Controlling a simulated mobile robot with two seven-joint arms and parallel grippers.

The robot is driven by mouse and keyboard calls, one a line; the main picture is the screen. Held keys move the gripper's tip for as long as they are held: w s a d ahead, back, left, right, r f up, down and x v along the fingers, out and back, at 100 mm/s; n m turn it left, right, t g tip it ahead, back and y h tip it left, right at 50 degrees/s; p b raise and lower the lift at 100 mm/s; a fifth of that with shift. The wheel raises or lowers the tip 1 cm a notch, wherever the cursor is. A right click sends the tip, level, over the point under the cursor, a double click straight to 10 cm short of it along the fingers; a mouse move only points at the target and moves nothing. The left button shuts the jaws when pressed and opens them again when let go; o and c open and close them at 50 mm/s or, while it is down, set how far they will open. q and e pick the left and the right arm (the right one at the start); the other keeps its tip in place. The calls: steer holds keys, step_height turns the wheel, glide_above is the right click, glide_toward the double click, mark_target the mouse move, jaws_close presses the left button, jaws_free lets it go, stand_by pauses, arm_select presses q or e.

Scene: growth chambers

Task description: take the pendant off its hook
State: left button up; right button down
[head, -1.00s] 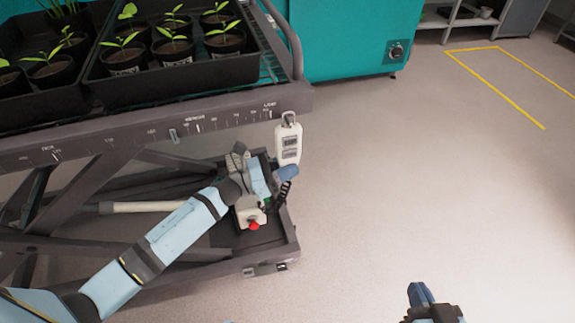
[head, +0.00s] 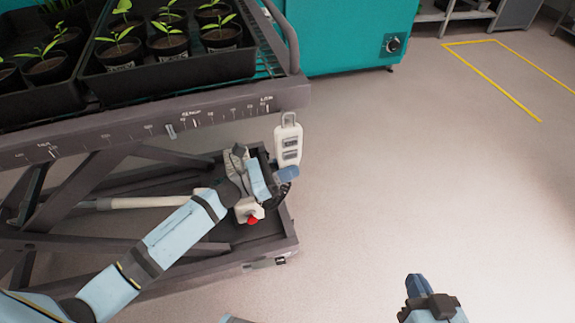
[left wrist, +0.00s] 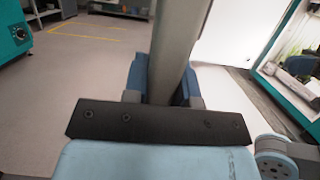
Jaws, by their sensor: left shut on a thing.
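The pendant (head: 288,148) is a pale box with dark button panels and a loop on top. In the head view it is upright just below the right end of the cart's top rail. My left gripper (head: 287,174) is shut on its lower part. In the left wrist view the pendant (left wrist: 175,40) is a grey shape rising between the blue fingers. The loop shows just under the rail; the hook itself cannot be made out. My right gripper (head: 428,297) is low in the head view, away from the cart; its finger gap is not clear.
The cart's dark rail (head: 150,133) carries black trays (head: 180,82) of potted seedlings. Below is the cart's base (head: 215,252), with a red button (head: 252,220) beside my left wrist. A teal cabinet (head: 350,35) stands behind. The floor at right is clear.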

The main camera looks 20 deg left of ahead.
arm_select(q)
steer(key=shift+s+d, duration=0.1)
steer(key=shift+s, duration=0.05)
steer(key=shift+s+d, duration=0.5)
steer(key=shift+s, duration=0.25)
steer(key=shift+s, duration=0.1)
steer(key=shift+s+d, duration=0.65)
steer(key=shift+s, duration=0.15)
steer(key=s+d, duration=0.1)
steer(key=s, duration=0.1)
steer(key=s+d, duration=0.1)
steer(key=s, duration=0.1)
steer(key=shift+d, duration=0.4)
steer(key=shift+s, duration=0.1)
